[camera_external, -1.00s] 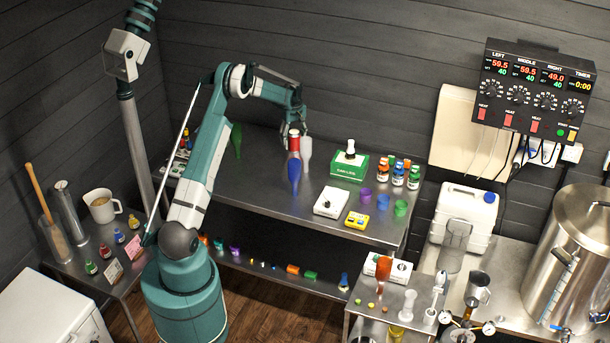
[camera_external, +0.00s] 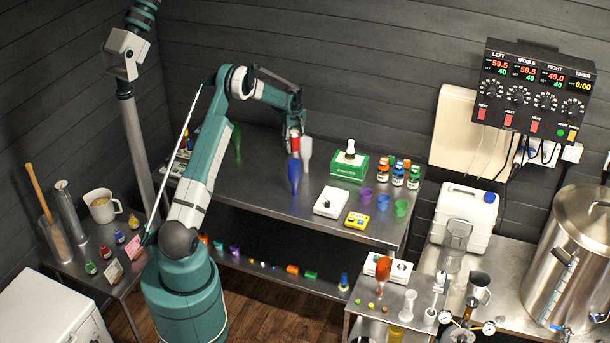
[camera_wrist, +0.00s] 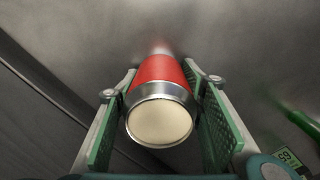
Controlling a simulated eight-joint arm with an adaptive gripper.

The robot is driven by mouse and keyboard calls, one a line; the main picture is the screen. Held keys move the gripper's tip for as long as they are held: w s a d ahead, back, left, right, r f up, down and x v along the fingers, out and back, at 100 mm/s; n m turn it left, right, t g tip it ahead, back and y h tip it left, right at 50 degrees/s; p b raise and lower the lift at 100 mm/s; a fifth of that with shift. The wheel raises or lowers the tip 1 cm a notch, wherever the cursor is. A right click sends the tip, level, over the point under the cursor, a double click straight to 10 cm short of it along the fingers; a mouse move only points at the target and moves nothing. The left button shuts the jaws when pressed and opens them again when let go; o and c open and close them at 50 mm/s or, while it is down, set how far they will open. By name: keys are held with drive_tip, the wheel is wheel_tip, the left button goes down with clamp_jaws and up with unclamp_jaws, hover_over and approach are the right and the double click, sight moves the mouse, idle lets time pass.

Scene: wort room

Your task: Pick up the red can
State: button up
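The red can (camera_external: 294,143) stands on the steel table, partly hidden by my gripper and by a blue bottle (camera_external: 294,172) in front of it. In the wrist view the can (camera_wrist: 162,73) lies between the two fingers, its pale round end and silver rim facing the camera. My gripper (camera_wrist: 160,78) looks open, with a green-padded finger on each side of the can. The gaps are very narrow, and contact is hard to judge. In the external view my gripper (camera_external: 295,135) is down around the can.
A clear or white bottle (camera_external: 306,150) stands close to the right of the can. A green bottle (camera_external: 236,140) stands to the left. A green box (camera_external: 349,166), a white device (camera_external: 331,202) and several small cups and jars occupy the table's right side.

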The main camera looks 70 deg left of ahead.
sight(294, 131)
drive_tip(key=c, duration=0.5)
drive_tip(key=shift+o, duration=0.2)
drive_tip(key=shift+r, duration=5.05)
